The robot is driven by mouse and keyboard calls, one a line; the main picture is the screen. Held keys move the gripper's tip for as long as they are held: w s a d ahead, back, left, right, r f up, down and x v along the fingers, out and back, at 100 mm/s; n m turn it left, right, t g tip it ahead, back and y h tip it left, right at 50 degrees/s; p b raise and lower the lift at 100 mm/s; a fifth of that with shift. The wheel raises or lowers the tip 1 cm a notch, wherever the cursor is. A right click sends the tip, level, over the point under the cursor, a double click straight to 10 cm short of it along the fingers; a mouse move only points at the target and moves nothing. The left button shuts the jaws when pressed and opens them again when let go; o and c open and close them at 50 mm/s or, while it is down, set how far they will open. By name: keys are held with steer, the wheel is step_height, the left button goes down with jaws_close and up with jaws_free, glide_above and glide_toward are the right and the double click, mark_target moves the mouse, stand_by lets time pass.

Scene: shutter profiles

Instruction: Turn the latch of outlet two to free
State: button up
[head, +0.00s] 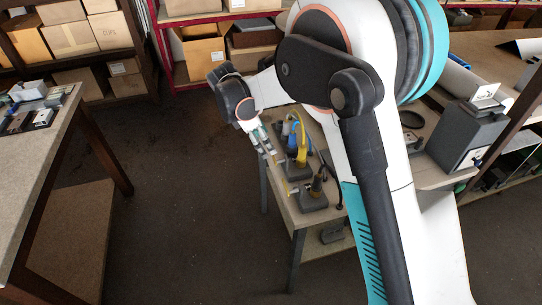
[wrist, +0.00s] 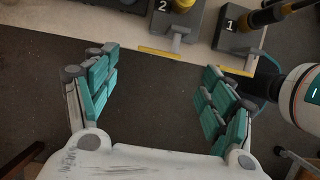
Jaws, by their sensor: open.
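Outlet two (wrist: 190,28) is a dark grey block with a white "2" label and a yellow plug (wrist: 183,4), at the top of the wrist view. A small grey latch lever (wrist: 177,42) sticks out from its front, near a yellow strip (wrist: 158,53) on the table edge. In the head view, outlet two seems to be the middle block with the yellow plug (head: 301,150). My gripper (wrist: 160,64) is open and empty, its fingers spread in front of the table edge. The gripper also shows in the head view (head: 265,142), beside the outlets. No contact with the latch is visible.
Outlet one (wrist: 234,24), with a black and yellow plug, stands right of outlet two, with its own lever and yellow strip (wrist: 244,63). A blue plug (head: 286,128) stands farther back. Another table (head: 55,135) is at the left. Open floor (head: 180,200) lies between.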

steer(key=b+x, duration=0.1)
steer(key=x, duration=0.6)
steer(key=shift+b, duration=0.35)
steer(key=shift+r, duration=0.1)
steer(key=c, duration=1.1)
